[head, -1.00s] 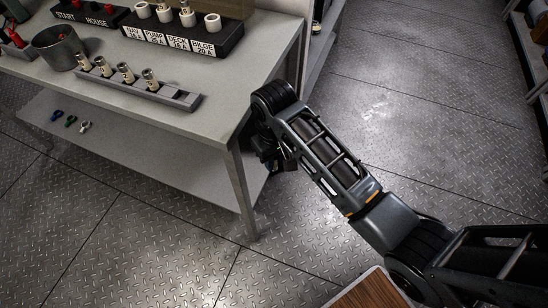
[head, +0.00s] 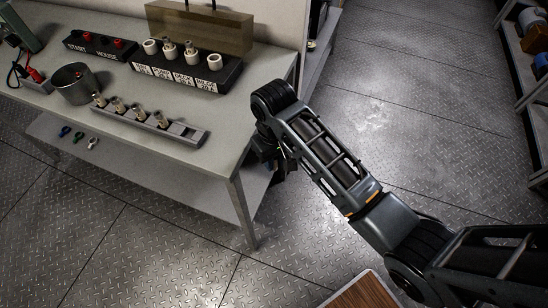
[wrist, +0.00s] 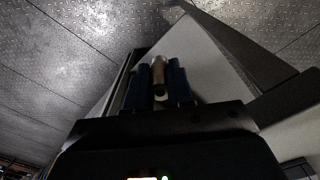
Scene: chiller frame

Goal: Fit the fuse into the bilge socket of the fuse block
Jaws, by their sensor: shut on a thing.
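The black fuse block (head: 228,78) stands at the back of the bench, with labelled sockets in a row. The bilge socket (head: 215,62) is the rightmost one, a white ring with no fuse seen in it. Some of the other sockets hold metal-capped fuses. In the wrist view my gripper (wrist: 157,82) is shut on a fuse (wrist: 159,72) with a metal cap, held between its blue fingers. In the head view my gripper (head: 277,168) is low beside the bench's right end, dark and partly hidden by the arm; the fuse cannot be made out there.
A grey rack (head: 201,136) with several fuses and empty room at its right end lies at the bench front (head: 222,150). A metal cup (head: 75,85) and a START/HOUSE block (head: 100,47) stand left. The bench's right edge and leg are close to my gripper.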

